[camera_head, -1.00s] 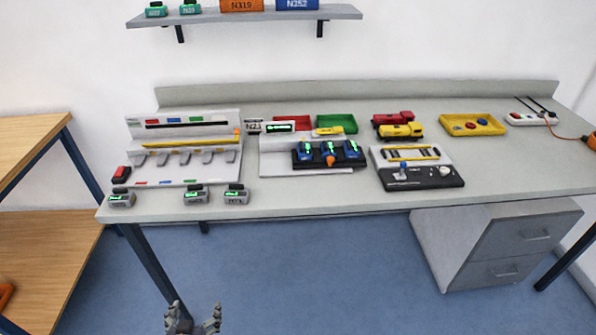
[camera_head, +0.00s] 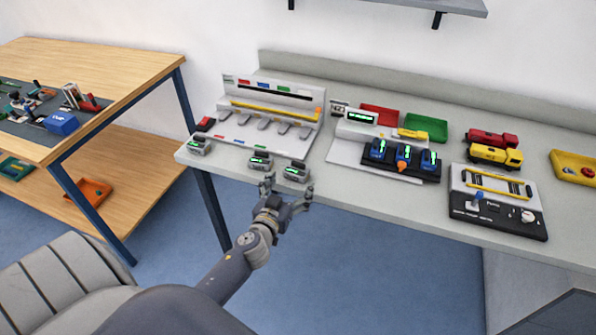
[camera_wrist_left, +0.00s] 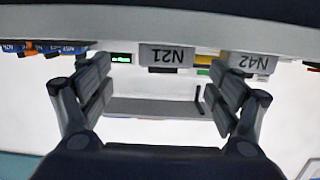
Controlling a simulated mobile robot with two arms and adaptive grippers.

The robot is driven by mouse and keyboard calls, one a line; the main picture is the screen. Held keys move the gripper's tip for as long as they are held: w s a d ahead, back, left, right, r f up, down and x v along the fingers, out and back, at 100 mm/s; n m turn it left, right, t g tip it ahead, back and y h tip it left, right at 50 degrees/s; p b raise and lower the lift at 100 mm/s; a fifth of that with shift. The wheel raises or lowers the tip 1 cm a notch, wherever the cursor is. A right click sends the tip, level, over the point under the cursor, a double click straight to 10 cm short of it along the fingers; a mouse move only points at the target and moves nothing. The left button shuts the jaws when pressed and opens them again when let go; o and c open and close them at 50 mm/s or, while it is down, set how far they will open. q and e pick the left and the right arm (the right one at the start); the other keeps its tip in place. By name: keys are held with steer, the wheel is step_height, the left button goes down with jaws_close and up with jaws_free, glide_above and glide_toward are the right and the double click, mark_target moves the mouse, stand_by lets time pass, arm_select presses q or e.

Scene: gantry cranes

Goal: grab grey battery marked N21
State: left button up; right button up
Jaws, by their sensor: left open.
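The grey battery marked N21 (camera_wrist_left: 167,57) shows its label in the left wrist view, whose picture is upside down. It sits at the table's front edge, between the lines of my two fingers and beyond their tips. In the head view it appears to be the rightmost grey battery (camera_head: 297,172) of the front row, with a green display on top. My left gripper (camera_head: 288,190) is open and empty, just in front of this battery and apart from it. Its spread fingers also show in the left wrist view (camera_wrist_left: 158,85). My right gripper is not in view.
A grey battery marked N42 (camera_wrist_left: 253,63) stands close beside N21. Another grey battery (camera_head: 199,146) is at the table's left corner. Behind are a white slotted rack (camera_head: 270,112) and a black holder with blue batteries (camera_head: 403,157). A wooden shelf unit (camera_head: 120,75) stands left.

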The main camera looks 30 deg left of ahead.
mark_target(295, 174)
arm_select(q)
steer(key=w, duration=0.1)
steer(key=w+a, duration=0.1)
steer(key=w, duration=0.1)
steer(key=shift+w+a+p, duration=0.15)
steer(key=shift+a+p, duration=0.1)
steer(key=shift+p, duration=0.15)
steer(key=shift+w+a+f, duration=0.15)
steer(key=shift+w+f, duration=0.05)
steer(key=shift+w, duration=0.35)
steer(key=shift+c, duration=0.6)
steer(key=shift+r, duration=0.1)
steer(key=c, duration=1.2)
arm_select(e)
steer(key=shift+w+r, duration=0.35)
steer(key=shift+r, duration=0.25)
